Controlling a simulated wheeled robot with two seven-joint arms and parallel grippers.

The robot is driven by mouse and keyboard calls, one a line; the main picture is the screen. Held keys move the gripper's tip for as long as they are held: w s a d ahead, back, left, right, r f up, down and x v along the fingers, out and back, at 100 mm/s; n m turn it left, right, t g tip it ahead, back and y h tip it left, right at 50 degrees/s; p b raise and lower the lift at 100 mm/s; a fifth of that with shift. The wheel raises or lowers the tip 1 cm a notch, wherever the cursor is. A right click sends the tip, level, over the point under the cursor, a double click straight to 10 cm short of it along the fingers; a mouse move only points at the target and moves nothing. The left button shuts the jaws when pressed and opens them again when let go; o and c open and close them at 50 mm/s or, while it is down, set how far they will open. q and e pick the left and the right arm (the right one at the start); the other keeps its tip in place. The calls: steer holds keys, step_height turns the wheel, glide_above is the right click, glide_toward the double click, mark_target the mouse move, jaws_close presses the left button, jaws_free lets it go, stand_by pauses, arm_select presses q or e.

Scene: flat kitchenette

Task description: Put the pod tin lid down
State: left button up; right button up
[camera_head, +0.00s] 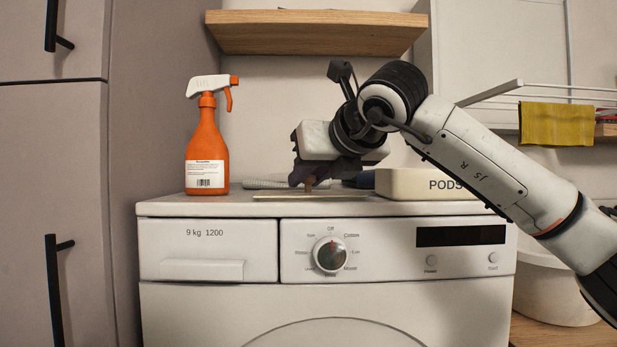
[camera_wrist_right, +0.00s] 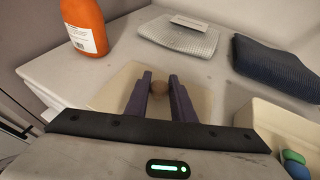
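The pod tin lid (camera_head: 310,197) is a flat cream plate with a small round wooden knob. It lies level at the front of the washing machine top, left of the tin; I cannot tell if a thin gap is left under it. In the wrist view the lid (camera_wrist_right: 112,92) is under my right gripper (camera_wrist_right: 160,77), whose purple fingers are closed on the knob (camera_wrist_right: 160,88). My right gripper (camera_head: 313,182) points down in the head view. The cream pod tin (camera_head: 410,184), marked PODS, stands open to the right, with coloured pods (camera_wrist_right: 294,160) inside. My left gripper is out of view.
An orange spray bottle (camera_head: 207,143) stands at the left on the washing machine top (camera_wrist_right: 70,75). A wooden shelf (camera_head: 315,33) hangs above.

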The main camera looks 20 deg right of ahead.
steer(key=o, duration=0.4)
steer(key=shift+c, duration=0.2)
steer(key=shift+r, duration=0.1)
steer(key=shift+s+r, duration=0.15)
steer(key=shift+s, duration=0.05)
steer(key=v, duration=1.1)
steer(key=shift+s+r, duration=0.15)
steer(key=shift+s, duration=0.1)
steer(key=shift+d, duration=0.1)
